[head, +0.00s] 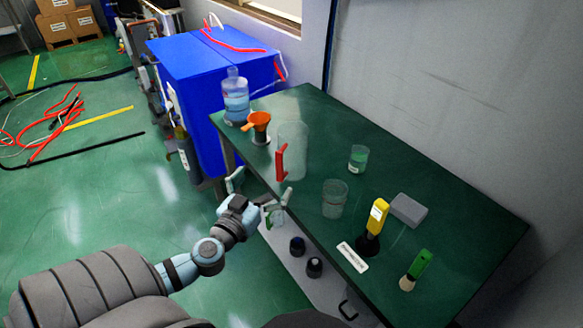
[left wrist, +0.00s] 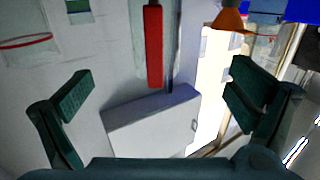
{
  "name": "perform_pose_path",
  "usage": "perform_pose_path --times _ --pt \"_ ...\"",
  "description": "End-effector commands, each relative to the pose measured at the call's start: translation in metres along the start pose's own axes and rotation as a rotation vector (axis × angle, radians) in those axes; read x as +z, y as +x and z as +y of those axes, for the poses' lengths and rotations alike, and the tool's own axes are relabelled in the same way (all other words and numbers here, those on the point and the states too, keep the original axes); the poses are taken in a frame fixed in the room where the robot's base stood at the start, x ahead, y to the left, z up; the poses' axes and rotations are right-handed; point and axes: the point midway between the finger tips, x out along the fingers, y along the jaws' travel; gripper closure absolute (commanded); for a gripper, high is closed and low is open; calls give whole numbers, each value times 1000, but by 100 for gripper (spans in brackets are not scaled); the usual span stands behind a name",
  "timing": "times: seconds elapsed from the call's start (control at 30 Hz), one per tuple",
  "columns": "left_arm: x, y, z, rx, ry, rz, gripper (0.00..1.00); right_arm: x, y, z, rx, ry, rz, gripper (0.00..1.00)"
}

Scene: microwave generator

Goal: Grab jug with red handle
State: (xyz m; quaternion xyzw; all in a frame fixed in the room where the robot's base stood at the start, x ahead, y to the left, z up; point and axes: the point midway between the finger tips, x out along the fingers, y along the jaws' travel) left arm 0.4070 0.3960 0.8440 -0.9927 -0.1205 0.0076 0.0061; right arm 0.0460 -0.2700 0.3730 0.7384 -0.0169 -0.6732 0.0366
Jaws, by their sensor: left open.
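The clear jug (head: 293,138) stands upright on the green table near its left front edge. Its red handle (head: 281,163) faces the front edge, towards my left gripper. My left gripper (head: 262,188) is open and empty, just off the table's front edge, with its fingers towards the jug. In the left wrist view the red handle (left wrist: 154,48) lies ahead, between the spread fingers (left wrist: 160,95) and apart from both. The jug's clear body is hard to make out there. My right gripper is in neither view.
A clear beaker (head: 335,198) and a beaker of green liquid (head: 358,158) stand right.

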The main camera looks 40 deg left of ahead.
Motion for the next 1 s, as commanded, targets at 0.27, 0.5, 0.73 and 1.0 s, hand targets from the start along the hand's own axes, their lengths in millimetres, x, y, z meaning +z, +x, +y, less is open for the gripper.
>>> perform_pose_path --times 0.27,0.5,0.73,1.0 --pt "-14 68 5 7 -15 19 0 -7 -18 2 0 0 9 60" --pt "-7 103 7 9 -15 17 0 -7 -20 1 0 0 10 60" --pt "-2 140 10 11 -14 16 0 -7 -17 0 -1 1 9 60" --pt "-2 141 10 11 -14 14 11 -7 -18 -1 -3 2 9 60"
